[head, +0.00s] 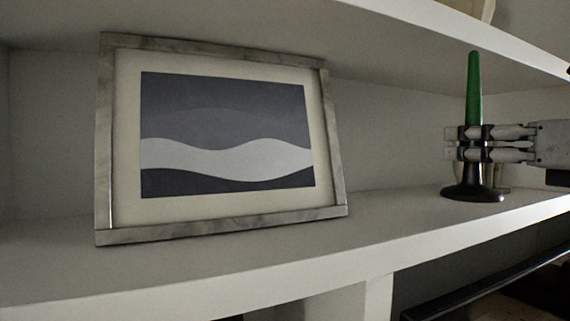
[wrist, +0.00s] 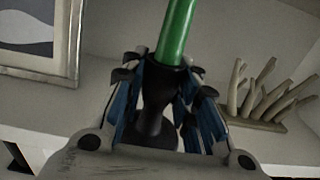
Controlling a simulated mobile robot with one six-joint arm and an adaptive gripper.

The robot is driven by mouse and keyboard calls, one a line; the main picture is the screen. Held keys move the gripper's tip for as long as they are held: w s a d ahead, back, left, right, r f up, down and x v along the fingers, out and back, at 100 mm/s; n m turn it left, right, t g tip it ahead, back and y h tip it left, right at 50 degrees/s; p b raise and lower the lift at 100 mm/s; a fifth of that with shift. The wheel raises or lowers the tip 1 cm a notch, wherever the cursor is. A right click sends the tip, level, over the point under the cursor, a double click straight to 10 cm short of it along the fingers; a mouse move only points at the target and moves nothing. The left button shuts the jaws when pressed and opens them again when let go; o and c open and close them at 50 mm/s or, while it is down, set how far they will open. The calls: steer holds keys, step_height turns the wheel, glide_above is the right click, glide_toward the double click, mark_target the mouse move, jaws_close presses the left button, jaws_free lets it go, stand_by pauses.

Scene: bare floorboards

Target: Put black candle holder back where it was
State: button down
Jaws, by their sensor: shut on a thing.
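The black candle holder (head: 472,190) holds a green candle (head: 474,88) and stands upright at the right of the white shelf in the head view. Its round base is at the shelf surface; I cannot tell whether it rests fully on it. My gripper (head: 484,143) comes in from the right and is shut around the holder's upper stem, just below the candle. In the wrist view the black holder (wrist: 155,125) sits between the fingers of my gripper (wrist: 160,95), with the green candle (wrist: 176,32) rising above. The fingers hide part of the stem.
A framed wave picture (head: 225,140) leans on the shelf (head: 300,255) to the left, with clear shelf between it and the holder. A branching, coral-like ornament (wrist: 262,100) stands close on the right in the wrist view. An upper shelf (head: 400,45) hangs above the candle tip.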

steer(key=shift+w+a+f, duration=0.45)
steer(key=shift+w+f, duration=0.1)
steer(key=shift+w, duration=0.75)
steer(key=shift+w+a+f, duration=0.5)
steer(key=shift+w+f, duration=0.1)
steer(key=shift+w, duration=0.65)
steer(key=shift+w+a+f, duration=0.45)
steer(key=shift+w+f, duration=0.1)
steer(key=shift+w, duration=0.75)
steer(key=shift+f, duration=0.15)
steer(key=c, duration=1.2)
jaws_free()
steer(key=shift+c, duration=0.2)
